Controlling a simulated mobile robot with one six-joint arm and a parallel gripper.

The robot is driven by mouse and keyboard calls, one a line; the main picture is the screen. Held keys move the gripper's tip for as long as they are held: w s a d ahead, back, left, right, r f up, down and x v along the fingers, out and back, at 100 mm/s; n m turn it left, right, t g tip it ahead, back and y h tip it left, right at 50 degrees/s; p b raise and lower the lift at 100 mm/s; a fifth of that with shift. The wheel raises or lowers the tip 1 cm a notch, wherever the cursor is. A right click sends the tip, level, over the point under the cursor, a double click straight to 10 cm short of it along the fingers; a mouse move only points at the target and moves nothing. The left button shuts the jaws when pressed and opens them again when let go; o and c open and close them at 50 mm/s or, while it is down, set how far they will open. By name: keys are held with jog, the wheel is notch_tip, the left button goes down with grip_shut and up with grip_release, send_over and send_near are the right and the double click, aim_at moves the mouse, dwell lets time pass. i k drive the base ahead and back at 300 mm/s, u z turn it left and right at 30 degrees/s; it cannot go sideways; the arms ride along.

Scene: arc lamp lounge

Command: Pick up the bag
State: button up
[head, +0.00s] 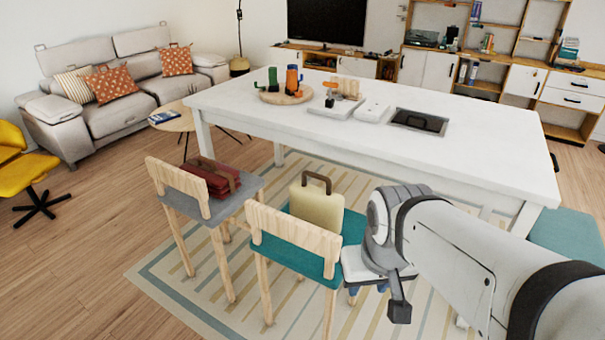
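A cream-yellow bag (317,209) with a dark brown top handle stands upright on the teal seat of a wooden chair (296,238). The chair's backrest hides the bag's lower front. My gripper (388,290) is to the right of the bag and lower in the picture, apart from it in the head view. My arm and wrist partly hide the gripper, and its finger opening does not show clearly. No object shows held in it.
A grey-seated chair (243,189) with a dark red folded item (210,178) stands left. A long white table (480,150) runs behind both chairs and bears several objects. A striped rug (170,285) lies below. Wooden floor at left front is clear.

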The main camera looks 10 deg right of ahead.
aim_at(316, 204)
jog(key=u, duration=0.5)
jog(key=k, duration=0.75)
jog(key=u, duration=0.85)
jog(key=k, duration=0.6)
jog(key=u, duration=0.55)
jog(key=i, duration=1.25)
jog(key=z, duration=0.5)
jog(key=i, duration=1.55)
jog(key=z, duration=1.3)
jog(key=i, duration=1.15)
jog(key=z, duration=0.85)
jog(key=k, duration=0.65)
jog(key=u, duration=0.05)
